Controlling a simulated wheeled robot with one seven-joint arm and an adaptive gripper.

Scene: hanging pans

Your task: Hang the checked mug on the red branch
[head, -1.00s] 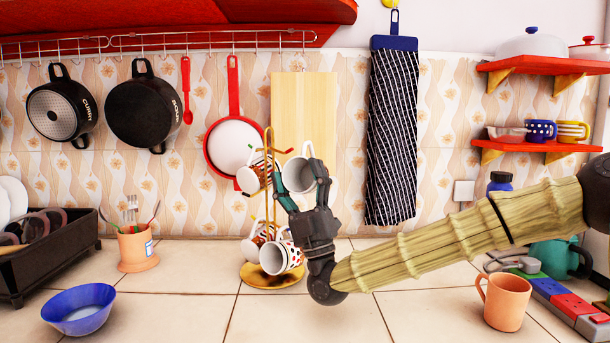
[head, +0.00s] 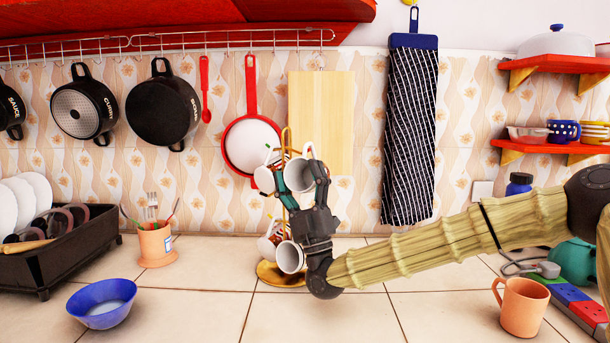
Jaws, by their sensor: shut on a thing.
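My gripper (head: 300,184) is raised at the golden mug tree (head: 288,140) and is shut on a white mug (head: 299,172). The held mug's open mouth faces the camera; its outer pattern is hidden, so I cannot tell whether it is checked. Just left of it, another mug (head: 265,180) hangs on the tree. Lower down, a pale mug (head: 291,257) shows its mouth, with a patterned mug (head: 268,247) behind it to the left. Small coloured branch tips show near the held mug, but I cannot pick out the red branch for certain.
The tree's round base (head: 272,278) stands on the tiled counter. A red-rimmed pan (head: 250,135) and a wooden board (head: 315,100) hang behind. A blue bowl (head: 103,302) and a utensil pot (head: 156,243) stand left; an orange mug (head: 523,305) stands right. The front middle counter is clear.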

